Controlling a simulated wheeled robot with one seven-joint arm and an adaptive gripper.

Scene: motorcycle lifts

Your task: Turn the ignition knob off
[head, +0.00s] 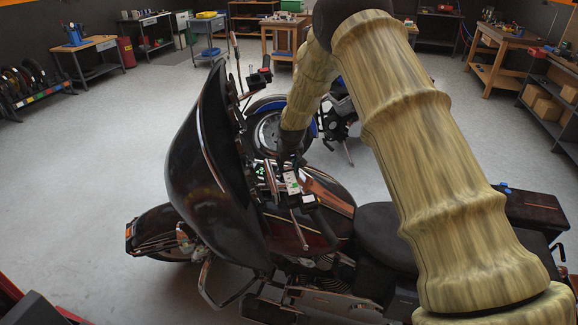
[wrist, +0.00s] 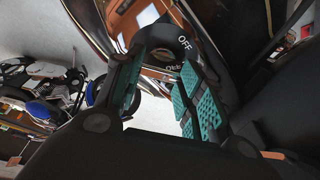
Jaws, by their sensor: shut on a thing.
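The dark ignition dial (wrist: 168,36), with white "OFF" lettering on its right side, is at the upper middle of the wrist view. Further lettering beside it is partly cut off by a finger. My gripper (wrist: 160,68) has its two green-padded fingers on either side of the knob at the dial and is shut on it. The fingers hide much of the knob, so its exact pointing direction cannot be told. In the head view my gripper (head: 291,172) reaches down to the console of the black motorcycle (head: 215,165), behind its fairing. The knob itself is hidden there.
The motorcycle's handlebar controls (head: 308,200) and dark seat (head: 385,232) lie close to my gripper. A second motorcycle with a blue fender (head: 265,105) stands behind. Workbenches (head: 100,45) line the walls. Grey floor (head: 70,180) is clear at the left.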

